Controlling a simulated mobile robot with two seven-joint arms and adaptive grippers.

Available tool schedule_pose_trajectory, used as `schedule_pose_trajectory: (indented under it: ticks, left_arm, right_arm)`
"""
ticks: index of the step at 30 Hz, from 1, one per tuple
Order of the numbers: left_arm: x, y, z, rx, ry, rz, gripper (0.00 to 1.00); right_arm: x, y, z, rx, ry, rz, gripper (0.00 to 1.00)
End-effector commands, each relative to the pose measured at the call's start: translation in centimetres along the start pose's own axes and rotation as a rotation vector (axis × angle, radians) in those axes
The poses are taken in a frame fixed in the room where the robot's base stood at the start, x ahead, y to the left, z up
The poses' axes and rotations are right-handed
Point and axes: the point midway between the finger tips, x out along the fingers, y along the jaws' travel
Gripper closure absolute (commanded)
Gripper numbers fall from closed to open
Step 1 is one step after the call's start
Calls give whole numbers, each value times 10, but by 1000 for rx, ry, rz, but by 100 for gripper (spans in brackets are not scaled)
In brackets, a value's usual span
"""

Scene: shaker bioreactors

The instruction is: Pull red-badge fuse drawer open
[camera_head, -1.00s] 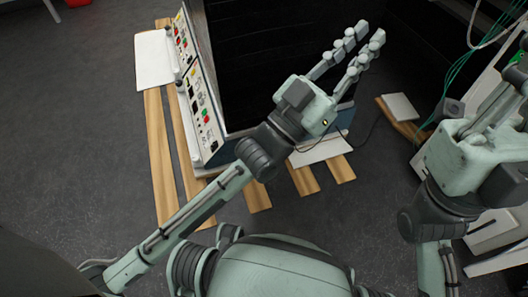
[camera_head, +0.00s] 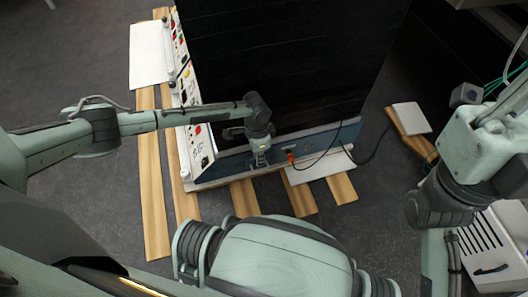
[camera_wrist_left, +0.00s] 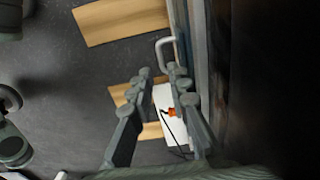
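My left gripper (camera_head: 260,157) points down beside the blue-grey side of the dark-topped cabinet (camera_head: 290,60). In the left wrist view its two fingers (camera_wrist_left: 161,72) are apart with nothing between them. A pale bar handle (camera_wrist_left: 162,52) stands out from the cabinet side just beyond the fingertips, not touched as far as I can see. I cannot make out a red badge or tell which drawer the handle belongs to.
An orange plug (camera_head: 290,156) with a black cable sits on the cabinet side, right of my left gripper. Control panels (camera_head: 195,130) line the cabinet's left face. Wooden slats (camera_head: 152,190) and white plates (camera_head: 320,167) lie beneath. Grey floor (camera_head: 95,200) is clear at left.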

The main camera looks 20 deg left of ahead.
Motion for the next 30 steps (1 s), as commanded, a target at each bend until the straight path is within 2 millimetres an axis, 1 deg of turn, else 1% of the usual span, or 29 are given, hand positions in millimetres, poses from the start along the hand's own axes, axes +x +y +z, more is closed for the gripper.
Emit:
schedule_pose_trajectory:
  ticks: [5,9,12,15,19,26,27,30]
  left_arm:
    - [23,0,2,-1,-6,1,83]
    - [47,0,1,-2,-5,0,83]
    - [61,0,1,-1,-4,0,83]
    - [71,0,1,-1,-4,0,83]
    - [77,0,1,-1,-2,0,83]
    - [77,0,1,-1,-2,0,83]
    - [77,0,1,-1,-2,0,84]
    - [77,0,1,-1,-2,0,96]
  right_arm:
    - [-2,-1,2,-2,16,-21,100]
    - [-2,-2,5,-5,34,-47,100]
    - [0,-3,6,-8,46,-63,100]
    - [2,-4,7,-11,53,-76,100]
    - [4,-4,8,-13,59,-84,100]
    - [5,-4,8,-13,59,-86,100]
    - [5,-4,8,-13,59,-86,100]
    - [4,-4,8,-13,59,-86,100]
